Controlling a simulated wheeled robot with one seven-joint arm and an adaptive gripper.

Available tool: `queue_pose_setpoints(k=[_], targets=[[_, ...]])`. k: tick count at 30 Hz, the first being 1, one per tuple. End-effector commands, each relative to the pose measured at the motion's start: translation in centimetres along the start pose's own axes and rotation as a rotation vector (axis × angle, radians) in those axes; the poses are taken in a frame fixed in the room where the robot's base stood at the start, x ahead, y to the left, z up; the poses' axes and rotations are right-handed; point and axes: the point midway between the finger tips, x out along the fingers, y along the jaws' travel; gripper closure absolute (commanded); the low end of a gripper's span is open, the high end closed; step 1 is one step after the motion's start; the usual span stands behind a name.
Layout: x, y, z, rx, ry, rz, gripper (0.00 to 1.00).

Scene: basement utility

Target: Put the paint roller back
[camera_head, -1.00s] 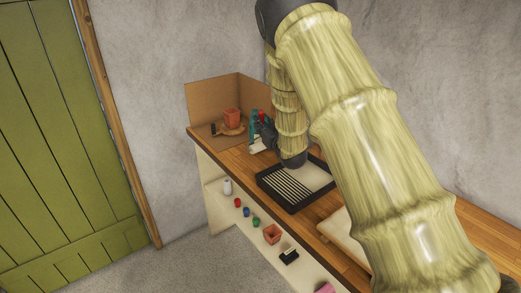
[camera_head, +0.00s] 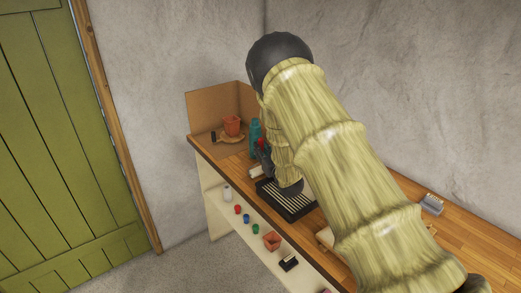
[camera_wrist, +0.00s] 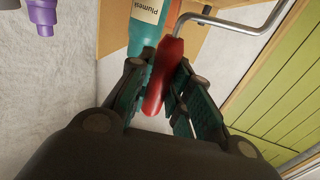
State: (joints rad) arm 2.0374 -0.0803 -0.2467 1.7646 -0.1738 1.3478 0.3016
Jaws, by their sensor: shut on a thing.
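The paint roller has a red handle (camera_wrist: 165,75) and a bent metal rod, both seen in the wrist view. My gripper (camera_wrist: 163,90) is shut on the red handle. In the head view the red handle (camera_head: 264,142) shows as a small spot beside my gripper, and a pale piece that looks like the roller sleeve (camera_head: 258,172) lies low near the bench top. I cannot tell whether it touches the bench. A black ribbed paint tray (camera_head: 285,203) lies on the bench, partly hidden by my arm.
A teal bottle (camera_head: 255,130) stands close behind the gripper; its label shows in the wrist view (camera_wrist: 146,14). A grey block-like item (camera_head: 432,204) lies at right. Small items fill the shelf below.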

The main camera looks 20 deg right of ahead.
Motion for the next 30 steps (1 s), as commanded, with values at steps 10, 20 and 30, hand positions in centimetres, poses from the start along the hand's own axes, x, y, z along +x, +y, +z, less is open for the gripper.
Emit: queue_pose_setpoints(k=[10,20,30], targets=[[0.0,0.0,0.2,0.0,0.0,0.0,0.73],[0.0,0.0,0.2,0.0,0.0,0.0,0.58],[-2.4,0.1,0.3,0.001,-0.002,0.001,0.58]])
